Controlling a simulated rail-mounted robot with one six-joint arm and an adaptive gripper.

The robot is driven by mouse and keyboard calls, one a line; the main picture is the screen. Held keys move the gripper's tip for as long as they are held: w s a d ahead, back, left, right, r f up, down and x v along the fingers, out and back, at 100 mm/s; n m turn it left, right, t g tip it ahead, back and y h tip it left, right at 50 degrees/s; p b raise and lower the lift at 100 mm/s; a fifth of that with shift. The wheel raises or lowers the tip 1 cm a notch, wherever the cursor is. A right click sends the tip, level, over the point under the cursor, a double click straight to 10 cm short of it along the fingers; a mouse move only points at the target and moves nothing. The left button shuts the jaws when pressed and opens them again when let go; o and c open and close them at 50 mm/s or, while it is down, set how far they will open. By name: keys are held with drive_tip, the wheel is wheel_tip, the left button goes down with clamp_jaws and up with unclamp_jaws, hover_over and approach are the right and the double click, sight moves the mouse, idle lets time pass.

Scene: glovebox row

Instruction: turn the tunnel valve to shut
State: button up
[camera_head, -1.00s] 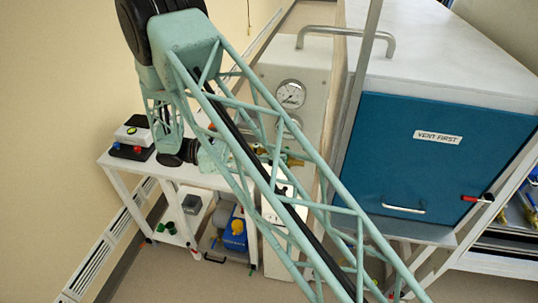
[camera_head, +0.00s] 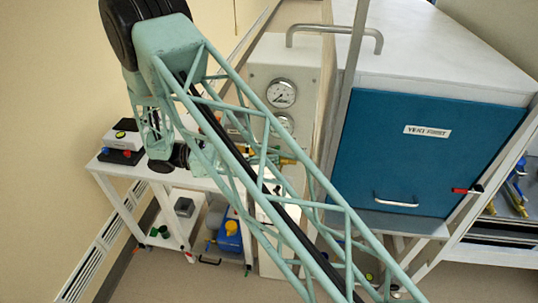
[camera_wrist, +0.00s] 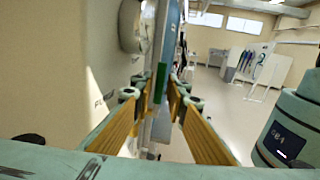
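My gripper (camera_wrist: 158,100) is open in the wrist view, its two orange-padded fingers apart with a gap between them. A narrow green piece (camera_wrist: 160,83) shows in line with that gap, beside the pale panel; I cannot tell whether it is part of the valve or how far off it is. In the head view, a small brass-coloured fitting (camera_head: 286,161) sticks out of the white gauge panel (camera_head: 262,75) below the gauges, partly behind my lattice arm. It may be the tunnel valve; its handle position cannot be made out. My gripper is mostly hidden there by my arm.
The blue door (camera_head: 425,150) marked VENT FIRST stands right of the panel, with a grey bar handle (camera_head: 335,30) above. A white cart (camera_head: 180,180) with a blue container (camera_head: 230,235) stands left. A round gauge (camera_wrist: 131,27) juts near the fingers in the wrist view.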

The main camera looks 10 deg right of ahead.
drive_tip(key=shift+a, duration=0.15)
drive_tip(key=w+a, duration=0.1)
drive_tip(key=a, duration=1)
drive_tip(key=shift+w+a, duration=0.25)
drive_tip(key=shift+w, duration=0.1)
idle(0.6)
drive_tip(key=s+d+r+m+g+y+b, duration=0.2)
drive_tip(key=s+d+r+m+y+b, duration=0.7)
drive_tip(key=d, duration=0.7)
drive_tip(key=s+d+m+t+y+b, duration=0.2)
drive_tip(key=s+y, duration=0.1)
drive_tip(key=s, duration=0.6)
drive_tip(key=s+d+r+m+t+y+b, duration=0.1)
drive_tip(key=s+d+m+t+y+b, duration=0.1)
drive_tip(key=s, duration=0.8)
drive_tip(key=s+d+r+m+t+y+b, duration=0.1)
drive_tip(key=s+m+t+y+b, duration=0.2)
drive_tip(key=s, duration=0.7)
drive_tip(key=shift+d+t+y+b, duration=0.35)
drive_tip(key=shift+d+t+y, duration=0.05)
drive_tip(key=shift+t, duration=0.3)
